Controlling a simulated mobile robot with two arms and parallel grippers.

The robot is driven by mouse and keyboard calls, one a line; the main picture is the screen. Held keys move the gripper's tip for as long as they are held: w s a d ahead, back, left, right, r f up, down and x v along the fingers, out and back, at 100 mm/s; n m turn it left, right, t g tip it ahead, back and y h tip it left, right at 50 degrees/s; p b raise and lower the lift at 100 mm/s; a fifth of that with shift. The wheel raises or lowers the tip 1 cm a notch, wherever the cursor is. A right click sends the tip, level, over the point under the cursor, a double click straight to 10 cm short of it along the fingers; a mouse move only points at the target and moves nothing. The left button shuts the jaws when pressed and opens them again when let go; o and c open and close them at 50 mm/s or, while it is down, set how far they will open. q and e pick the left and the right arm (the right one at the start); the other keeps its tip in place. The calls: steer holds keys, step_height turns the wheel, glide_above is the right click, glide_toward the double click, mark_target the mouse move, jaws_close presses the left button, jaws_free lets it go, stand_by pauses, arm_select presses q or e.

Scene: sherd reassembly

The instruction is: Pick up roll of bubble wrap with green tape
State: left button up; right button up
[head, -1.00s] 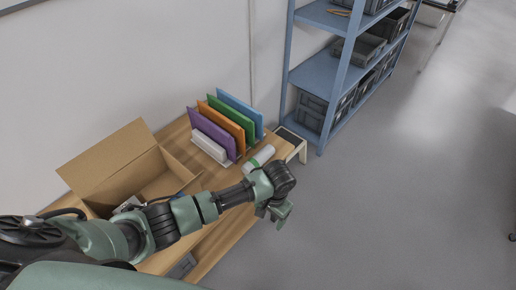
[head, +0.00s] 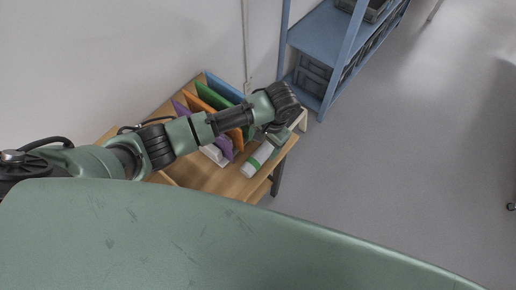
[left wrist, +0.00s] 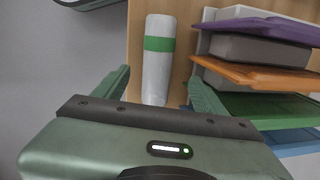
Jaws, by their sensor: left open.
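The roll of bubble wrap (head: 258,160) is a white cylinder with a green tape band, lying on the wooden table near its right end. In the left wrist view the roll (left wrist: 157,80) lies between and beyond the two green fingers of my left gripper (left wrist: 158,92). The gripper is open and empty. In the head view my left gripper (head: 272,137) is above the far end of the roll and partly hidden by the wrist. My right gripper is not in view.
A rack holds purple, orange (left wrist: 262,75), green and blue (head: 224,89) folders close beside the roll. The wooden table (head: 225,184) ends just right of the roll, with open floor beyond. A blue shelf (head: 325,40) with grey bins stands behind.

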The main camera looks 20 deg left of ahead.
mark_target(260, 155)
arm_select(q)
steer(key=f, duration=0.2)
steer(key=f+p, duration=0.1)
steer(key=f, duration=0.4)
steer(key=shift+s+a, duration=0.3)
steer(key=shift+a, duration=0.1)
steer(key=c, duration=1.5)
